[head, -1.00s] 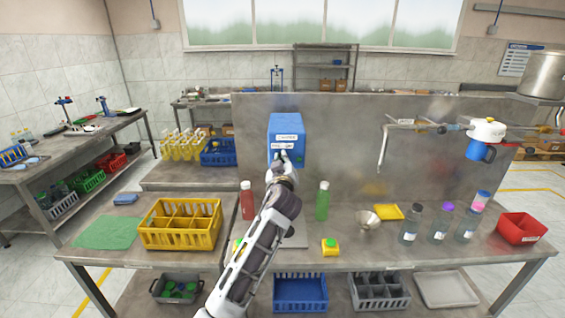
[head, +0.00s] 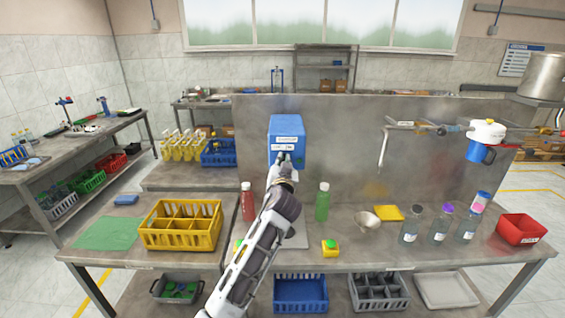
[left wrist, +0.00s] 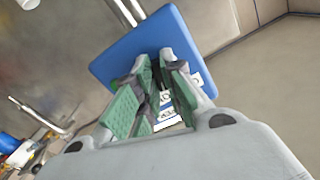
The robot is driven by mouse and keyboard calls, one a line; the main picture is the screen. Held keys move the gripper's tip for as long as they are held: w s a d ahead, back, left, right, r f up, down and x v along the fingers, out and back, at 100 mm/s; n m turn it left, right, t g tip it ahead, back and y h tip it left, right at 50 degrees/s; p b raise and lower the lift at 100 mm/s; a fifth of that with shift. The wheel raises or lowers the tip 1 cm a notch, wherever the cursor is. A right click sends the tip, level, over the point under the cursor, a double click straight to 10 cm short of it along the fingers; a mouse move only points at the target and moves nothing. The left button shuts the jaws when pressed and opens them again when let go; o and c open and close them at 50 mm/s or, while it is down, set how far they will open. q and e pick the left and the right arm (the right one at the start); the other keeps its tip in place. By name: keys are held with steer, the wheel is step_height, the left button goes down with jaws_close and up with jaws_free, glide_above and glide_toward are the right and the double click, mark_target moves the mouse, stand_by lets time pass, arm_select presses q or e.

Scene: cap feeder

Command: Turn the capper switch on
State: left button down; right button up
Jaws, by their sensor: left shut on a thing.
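The capper is a blue box (head: 286,131) with white labels on its front, mounted at the steel back panel. It also shows as a tilted blue block in the left wrist view (left wrist: 128,50). My left gripper (head: 283,163) is at the lower front of the blue box, over its label. In the left wrist view my left gripper (left wrist: 158,95) has its green-padded fingers close together at the label area (left wrist: 168,117). The switch itself is hidden between the fingers, so its position cannot be told. My right gripper is not in view.
A red bottle (head: 247,206) and a green bottle (head: 322,202) stand on the bench either side of my left arm. A yellow crate (head: 181,238) is at left.

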arm_select(q)
steer(key=shift+m+p, duration=0.35)
steer(key=shift+m, duration=0.85)
steer(key=c, duration=1.5)
jaws_free()
steer(key=shift+s, duration=0.15)
steer(key=shift+s, duration=5.9)
steer(key=shift+f, duration=0.1)
